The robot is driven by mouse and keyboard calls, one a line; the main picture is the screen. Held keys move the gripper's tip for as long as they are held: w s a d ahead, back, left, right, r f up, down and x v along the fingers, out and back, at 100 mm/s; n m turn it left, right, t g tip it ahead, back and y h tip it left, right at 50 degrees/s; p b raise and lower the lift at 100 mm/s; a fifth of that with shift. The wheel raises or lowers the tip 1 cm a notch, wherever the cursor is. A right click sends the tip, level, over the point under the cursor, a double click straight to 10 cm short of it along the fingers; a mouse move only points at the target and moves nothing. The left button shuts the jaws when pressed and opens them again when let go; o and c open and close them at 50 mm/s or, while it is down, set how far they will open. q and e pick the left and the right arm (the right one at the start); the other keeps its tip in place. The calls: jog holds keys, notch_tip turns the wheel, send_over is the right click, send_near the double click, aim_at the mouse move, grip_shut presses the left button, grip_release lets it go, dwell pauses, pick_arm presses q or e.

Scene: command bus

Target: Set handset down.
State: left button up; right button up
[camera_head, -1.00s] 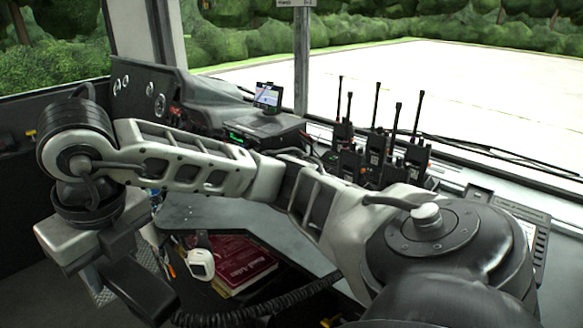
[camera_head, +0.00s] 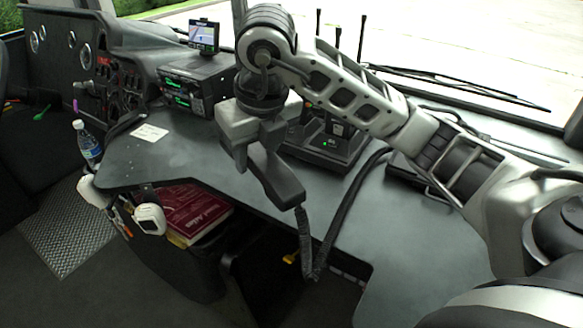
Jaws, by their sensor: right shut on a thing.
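The black handset (camera_head: 277,180) is in my right gripper (camera_head: 249,150), which is shut on it. The gripper points down and the handset hangs tilted, its lower end toward the front right. It shows in front of the grey desk (camera_head: 222,182); I cannot tell the exact gap to the surface. A coiled black cord (camera_head: 306,245) runs from its lower end, loops below the desk's front edge and goes back up over the desktop. My left gripper is not in view.
A charger base with radios (camera_head: 330,143) stands behind the handset. A radio unit (camera_head: 192,92) and a small screen (camera_head: 203,36) are further left. A bottle (camera_head: 87,143), a white note (camera_head: 149,132) and a red book (camera_head: 195,212) are at left. The desktop right of the cord is clear.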

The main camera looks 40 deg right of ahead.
jog(key=w+d+f, duration=0.1)
jog(key=d+f, duration=0.1)
jog(key=w+d+f, duration=0.2)
jog(key=d+f, duration=0.1)
jog(key=w+d+f, duration=0.2)
jog(key=shift+w+d+f, duration=0.1)
jog(key=shift+d+f, duration=0.2)
jog(key=shift+d, duration=0.1)
jog(key=x, duration=0.3)
jog(key=shift+s+d+f, duration=0.2)
jog(key=shift+s, duration=0.1)
jog(key=shift+f, duration=0.25)
jog(key=o, duration=1.1)
